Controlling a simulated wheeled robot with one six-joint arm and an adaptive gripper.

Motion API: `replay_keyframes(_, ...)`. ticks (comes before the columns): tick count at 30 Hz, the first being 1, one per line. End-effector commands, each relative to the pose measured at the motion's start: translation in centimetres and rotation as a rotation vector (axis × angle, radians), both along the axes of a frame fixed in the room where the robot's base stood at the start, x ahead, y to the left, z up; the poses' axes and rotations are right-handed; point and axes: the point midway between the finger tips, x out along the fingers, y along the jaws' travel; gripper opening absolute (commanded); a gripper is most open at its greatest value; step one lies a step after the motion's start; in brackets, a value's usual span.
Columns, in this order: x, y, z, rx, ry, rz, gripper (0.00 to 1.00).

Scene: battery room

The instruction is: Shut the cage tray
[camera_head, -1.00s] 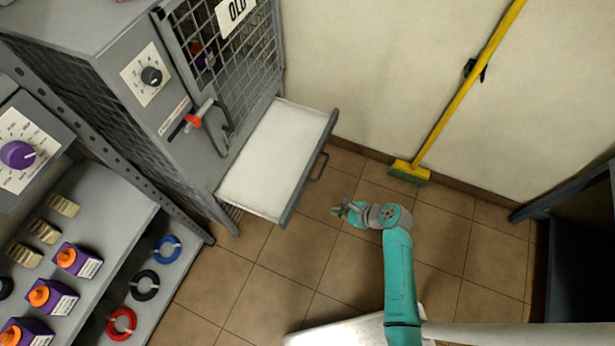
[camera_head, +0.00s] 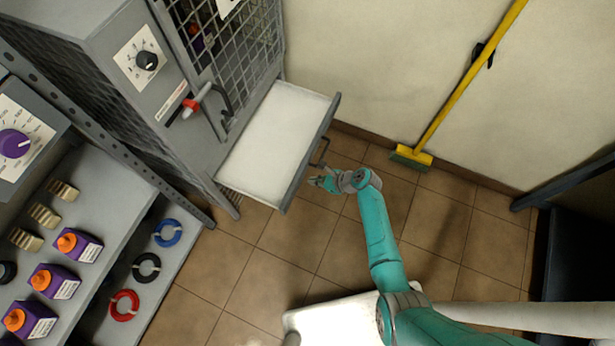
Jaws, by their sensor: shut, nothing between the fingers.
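The cage tray (camera_head: 273,141) is a white-bottomed drawer with a grey front, pulled out from the lower part of the grey wire cage cabinet (camera_head: 177,142). It looks empty. Its dark bar handle (camera_head: 321,153) is on the outer face of the front. My gripper (camera_head: 318,181) is shut and empty, close to the outer side of the tray front, near the lower end of the handle. I cannot tell whether it touches the front or the handle.
A yellow broom (camera_head: 413,155) leans on the wall at the right. A shelf (camera_head: 107,215) with purple boxes and coloured rings stands at the left. A dark piece of furniture (camera_head: 579,250) is at the far right. Tiled floor is clear before the tray.

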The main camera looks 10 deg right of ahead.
Motion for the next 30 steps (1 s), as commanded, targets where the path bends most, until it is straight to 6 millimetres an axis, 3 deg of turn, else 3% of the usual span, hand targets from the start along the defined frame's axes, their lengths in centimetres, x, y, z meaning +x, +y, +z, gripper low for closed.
replay_keyframes(6, 1.5, 2.0, 0.1, 0.000, -0.002, 0.003, 0.00)
replay_keyframes(23, 1.9, 2.6, 0.1, 0.000, -0.002, 0.001, 0.00)
replay_keyframes(30, 3.2, 4.5, 0.2, -0.001, -0.002, 0.003, 0.00)
